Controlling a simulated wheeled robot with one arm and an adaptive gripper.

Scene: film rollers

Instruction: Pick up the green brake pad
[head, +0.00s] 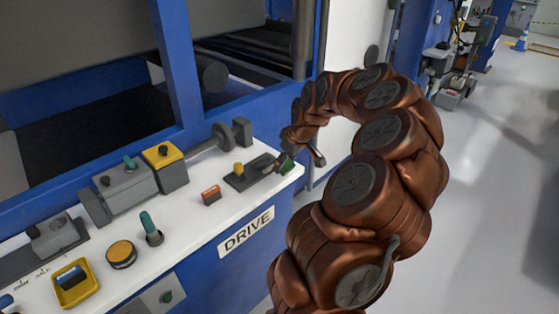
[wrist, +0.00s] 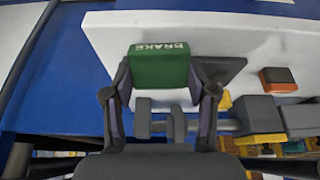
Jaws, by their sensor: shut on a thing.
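The green brake pad (wrist: 159,66) is a green block with white "BRAKE" lettering in the wrist view. It sits between the two fingertips of my gripper (wrist: 160,88), which is shut on it. In the head view the pad (head: 287,166) shows only as a small green patch at the right end of the white panel, partly hidden by my gripper (head: 300,162). A dark base plate (wrist: 222,70) lies just beside the pad. I cannot tell whether the pad still touches the panel.
The white control panel (head: 228,211) carries an orange-red block (head: 211,195), a yellow knob (head: 239,169), a green-tipped lever (head: 150,228) and a yellow-topped box (head: 162,155). A blue machine frame (head: 178,65) rises behind. Open floor (head: 490,190) lies at the right.

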